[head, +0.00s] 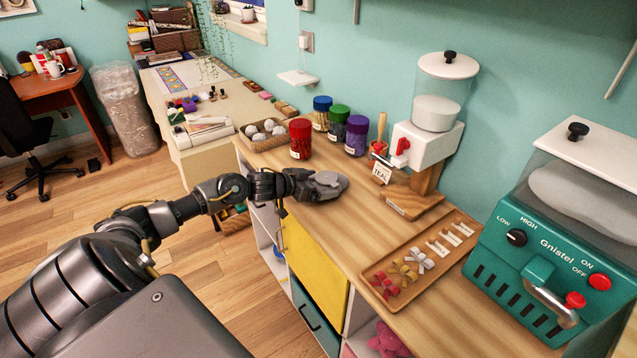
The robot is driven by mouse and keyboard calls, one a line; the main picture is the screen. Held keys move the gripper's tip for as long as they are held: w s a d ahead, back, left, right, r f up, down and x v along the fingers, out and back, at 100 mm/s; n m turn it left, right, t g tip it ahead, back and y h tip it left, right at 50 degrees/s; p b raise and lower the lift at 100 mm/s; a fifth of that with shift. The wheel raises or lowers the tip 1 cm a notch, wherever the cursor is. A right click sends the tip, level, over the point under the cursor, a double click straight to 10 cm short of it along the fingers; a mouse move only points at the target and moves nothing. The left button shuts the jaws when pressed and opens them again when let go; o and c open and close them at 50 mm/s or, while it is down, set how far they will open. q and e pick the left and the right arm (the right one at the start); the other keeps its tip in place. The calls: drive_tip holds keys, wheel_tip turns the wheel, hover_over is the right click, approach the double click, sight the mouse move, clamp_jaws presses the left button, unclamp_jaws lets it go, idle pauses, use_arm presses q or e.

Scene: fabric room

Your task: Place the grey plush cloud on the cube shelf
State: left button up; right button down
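The grey plush cloud (332,181) is at the tip of my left gripper (312,186), over the wooden top of the cube shelf (335,228). The fingers overlap the cloud's near side, and I cannot tell whether they are closed on it or whether it touches the top. The cube shelf has open white compartments, a yellow bin front (318,268) and a dark teal one (312,318) below. A pink plush (388,340) sits in a front compartment. My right gripper is not in view.
Red (300,139), blue, green and purple jars stand behind the cloud, near a basket of pale balls (263,134). A white dispenser (432,125), a wooden tray of bows (424,262) and a teal machine (560,245) stand to the right. Wood between cloud and tray is clear.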

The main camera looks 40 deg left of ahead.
use_arm(q)
drive_tip(key=shift+r, duration=0.15)
drive_tip(key=shift+s+r, duration=0.1)
drive_tip(key=shift+s, duration=0.05)
drive_tip(key=v, duration=1)
drive_tip(key=shift+p+v, duration=0.4)
drive_tip(key=shift+v, duration=0.5)
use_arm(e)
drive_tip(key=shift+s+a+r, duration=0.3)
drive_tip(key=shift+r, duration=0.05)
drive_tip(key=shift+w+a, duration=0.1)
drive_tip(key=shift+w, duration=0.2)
